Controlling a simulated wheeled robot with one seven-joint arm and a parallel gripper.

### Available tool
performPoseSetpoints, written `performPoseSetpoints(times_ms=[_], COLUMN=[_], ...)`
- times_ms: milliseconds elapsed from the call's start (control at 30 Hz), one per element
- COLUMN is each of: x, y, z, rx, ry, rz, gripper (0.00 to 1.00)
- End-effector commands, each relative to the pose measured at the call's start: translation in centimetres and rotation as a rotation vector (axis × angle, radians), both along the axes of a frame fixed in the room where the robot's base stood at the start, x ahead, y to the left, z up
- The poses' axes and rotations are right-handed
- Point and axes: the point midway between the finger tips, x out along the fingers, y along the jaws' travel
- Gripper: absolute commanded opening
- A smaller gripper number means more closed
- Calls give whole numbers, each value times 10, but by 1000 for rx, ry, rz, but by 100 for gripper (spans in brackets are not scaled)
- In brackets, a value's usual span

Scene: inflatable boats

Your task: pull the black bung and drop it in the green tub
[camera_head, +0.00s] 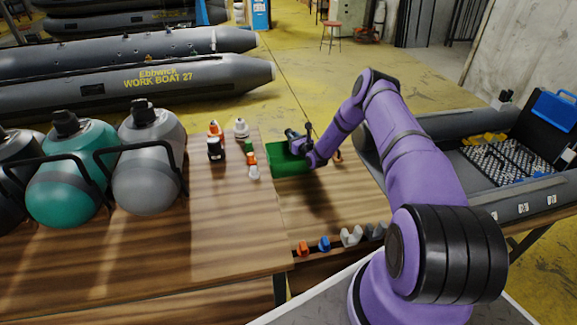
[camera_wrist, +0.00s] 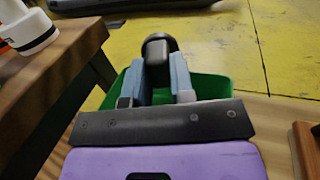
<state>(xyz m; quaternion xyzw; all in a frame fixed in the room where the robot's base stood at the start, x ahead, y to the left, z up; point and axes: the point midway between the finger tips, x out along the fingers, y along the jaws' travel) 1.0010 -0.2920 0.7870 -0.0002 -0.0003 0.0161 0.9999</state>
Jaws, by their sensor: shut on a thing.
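My gripper (camera_wrist: 168,80) is shut on the black bung (camera_wrist: 158,45), whose rounded dark end shows between the two blue-grey fingers in the wrist view. The green tub (camera_wrist: 212,88) lies behind and below the fingers in that view, with its inside partly hidden by them. In the head view the green tub (camera_head: 288,165) stands on the wooden table, just right of the raised table's edge. My gripper (camera_head: 298,138) is at the tub's upper right side there, seemingly above it. The bung is too small to make out clearly in the head view.
Small bottles (camera_head: 241,128) stand on the raised wooden table left of the tub. Gas cylinders (camera_head: 150,160) stand further left. Orange, blue and grey pieces (camera_head: 324,244) line the near side. A grey inflatable boat (camera_head: 440,125) lies to the right.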

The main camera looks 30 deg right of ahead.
Motion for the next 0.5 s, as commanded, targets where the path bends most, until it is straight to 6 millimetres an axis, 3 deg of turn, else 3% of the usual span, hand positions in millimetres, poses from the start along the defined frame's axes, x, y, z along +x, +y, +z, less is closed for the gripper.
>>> performPoseSetpoints(times_ms=[200, 500], x=[0, 0], y=[0, 0], z=[-18, -23], rx=[-2, -1], ry=[0, -1], rz=[1, 0], gripper=[0, 0])
